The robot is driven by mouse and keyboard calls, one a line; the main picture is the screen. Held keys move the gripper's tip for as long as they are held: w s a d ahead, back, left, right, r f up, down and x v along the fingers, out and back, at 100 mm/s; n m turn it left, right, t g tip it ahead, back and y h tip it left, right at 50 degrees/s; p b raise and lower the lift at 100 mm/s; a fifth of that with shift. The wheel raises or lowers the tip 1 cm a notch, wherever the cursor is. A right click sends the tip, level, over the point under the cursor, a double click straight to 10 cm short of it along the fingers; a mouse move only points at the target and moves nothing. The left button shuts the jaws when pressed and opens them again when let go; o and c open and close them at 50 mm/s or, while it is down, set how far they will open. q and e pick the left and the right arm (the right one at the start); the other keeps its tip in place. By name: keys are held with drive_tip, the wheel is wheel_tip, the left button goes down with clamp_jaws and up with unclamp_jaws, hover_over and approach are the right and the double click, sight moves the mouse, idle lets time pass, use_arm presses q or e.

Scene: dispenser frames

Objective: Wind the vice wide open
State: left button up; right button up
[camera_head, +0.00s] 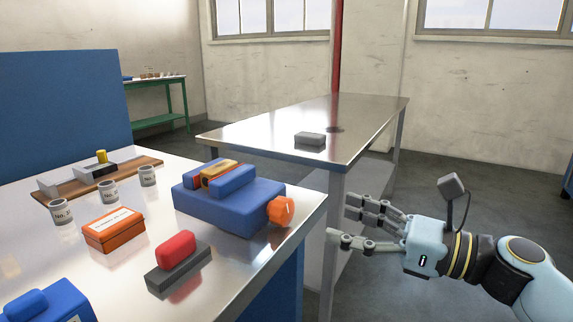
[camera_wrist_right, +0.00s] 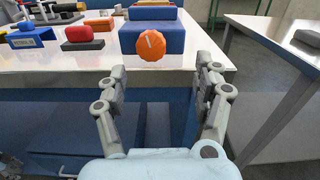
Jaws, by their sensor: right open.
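The blue vice (camera_head: 232,207) sits at the right corner of the near steel bench. Its orange round knob (camera_head: 280,211) faces right, over the bench edge. An orange-and-brown piece (camera_head: 222,180) lies between the jaws at the top. My right gripper (camera_head: 345,221) is open and empty, to the right of the knob and apart from it. In the right wrist view the vice (camera_wrist_right: 152,38) stands straight ahead. The knob (camera_wrist_right: 151,47), with a white mark, shows between and beyond the open fingers (camera_wrist_right: 164,72).
A red block on a grey base (camera_head: 178,262) and an orange box (camera_head: 114,229) stand left of the vice. Several grey cups (camera_head: 109,191) are behind. A second steel table (camera_head: 270,130) bears a grey block (camera_head: 310,139). A gap of floor separates the tables.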

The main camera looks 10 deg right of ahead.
sight(289, 215)
drive_tip(key=x, duration=0.6)
drive_tip(key=s+a+f+x, duration=0.1)
drive_tip(key=x, duration=0.2)
drive_tip(key=shift+w+a+f, duration=0.1)
drive_tip(key=shift+a, duration=0.15)
drive_tip(key=c, duration=1.2)
drive_tip(key=n, duration=0.4)
drive_tip(key=shift+b, duration=0.3)
